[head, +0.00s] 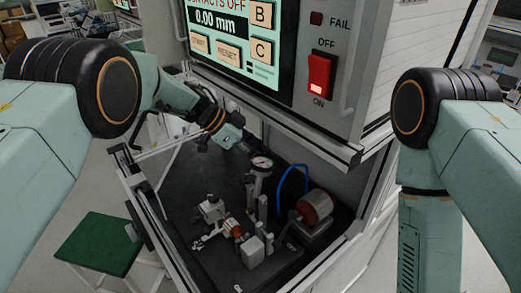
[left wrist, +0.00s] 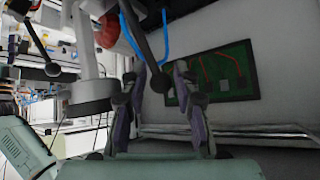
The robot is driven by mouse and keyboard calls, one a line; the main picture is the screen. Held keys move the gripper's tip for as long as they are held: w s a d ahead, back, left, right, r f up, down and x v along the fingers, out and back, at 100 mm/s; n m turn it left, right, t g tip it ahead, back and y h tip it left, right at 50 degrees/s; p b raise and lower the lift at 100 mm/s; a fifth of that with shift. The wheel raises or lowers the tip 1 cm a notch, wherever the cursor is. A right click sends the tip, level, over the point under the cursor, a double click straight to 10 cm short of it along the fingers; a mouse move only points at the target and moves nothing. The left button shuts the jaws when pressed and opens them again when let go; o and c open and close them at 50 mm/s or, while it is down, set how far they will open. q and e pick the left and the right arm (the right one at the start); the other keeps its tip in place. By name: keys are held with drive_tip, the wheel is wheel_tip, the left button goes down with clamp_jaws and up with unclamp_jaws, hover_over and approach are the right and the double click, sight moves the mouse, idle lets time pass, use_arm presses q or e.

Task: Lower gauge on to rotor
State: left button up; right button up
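The dial gauge (head: 261,163), with a round white face, stands upright on its post in the test bay. A copper-red cylinder (head: 315,207) sits to its right and a small orange part (head: 236,229) lower left; I cannot tell which is the rotor. My left gripper (head: 236,141) is just above and left of the gauge. In the left wrist view its fingers (left wrist: 157,76) are apart, with the dark ball-ended lever (left wrist: 142,40) reaching between their tips; contact is unclear. A dark round body (left wrist: 90,92), possibly the gauge, is left of the fingers. My right gripper is out of view.
The control panel (head: 230,40) overhangs the bay and reads 0.00 mm. A red switch (head: 320,76) is on its right. A blue hose (head: 291,180) loops behind the gauge. A green board (left wrist: 225,72) is on the wall.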

use_arm(q)
drive_tip(key=shift+s+a, duration=0.15)
drive_tip(key=shift+a, duration=0.05)
drive_tip(key=shift+w+d+f, duration=0.15)
drive_tip(key=shift+w+d, duration=0.05)
drive_tip(key=shift+w, duration=0.1)
drive_tip(key=c, duration=0.4)
drive_tip(key=shift+s+a, duration=0.1)
clamp_jaws()
